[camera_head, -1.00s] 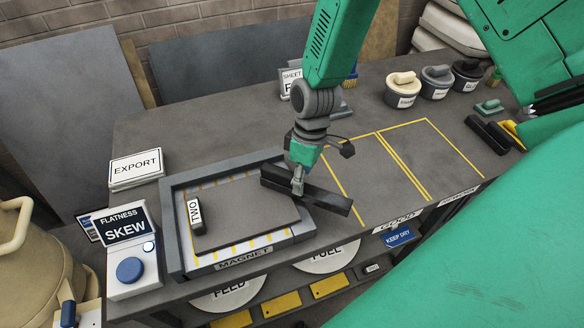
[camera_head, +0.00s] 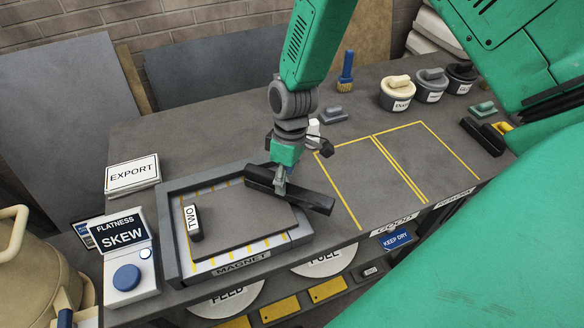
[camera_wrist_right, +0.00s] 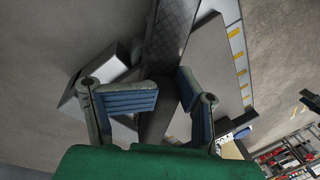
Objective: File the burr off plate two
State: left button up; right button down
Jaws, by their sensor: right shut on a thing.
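Plate two (camera_head: 240,222) is a flat grey plate lying on the tray marked MAGNET (camera_head: 172,240). My right gripper (camera_head: 281,187) is shut on a long dark bar-shaped file (camera_head: 312,200), held across the plate's right end. The file's cross-hatched face shows in the right wrist view (camera_wrist_right: 172,35), between the finger pads (camera_wrist_right: 165,100). I cannot tell whether the file touches the plate. The burr is not distinguishable. My left gripper is not in view.
A FLATNESS box reading SKEW (camera_head: 125,240) with a blue button stands left of the tray. Yellow-outlined zones (camera_head: 385,180) to the right are empty. Lidded pots (camera_head: 397,95) and a blue brush (camera_head: 346,70) stand at the back.

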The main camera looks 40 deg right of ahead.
aim_at(300, 192)
dwell(0.3)
jog(key=shift+s+d+p, duration=0.3)
jog(key=shift+s+d, duration=0.1)
jog(key=shift+s, duration=0.35)
jog(key=shift+s+d, duration=0.7)
jog(key=shift+s, duration=0.25)
jog(key=shift+w, duration=0.1)
jog(key=shift+w+a, duration=0.2)
jog(key=shift+w, duration=2.05)
jog(key=shift+s+d, duration=0.6)
jog(key=shift+s, duration=0.3)
jog(key=shift+s+d, duration=0.6)
jog(key=shift+s, duration=0.25)
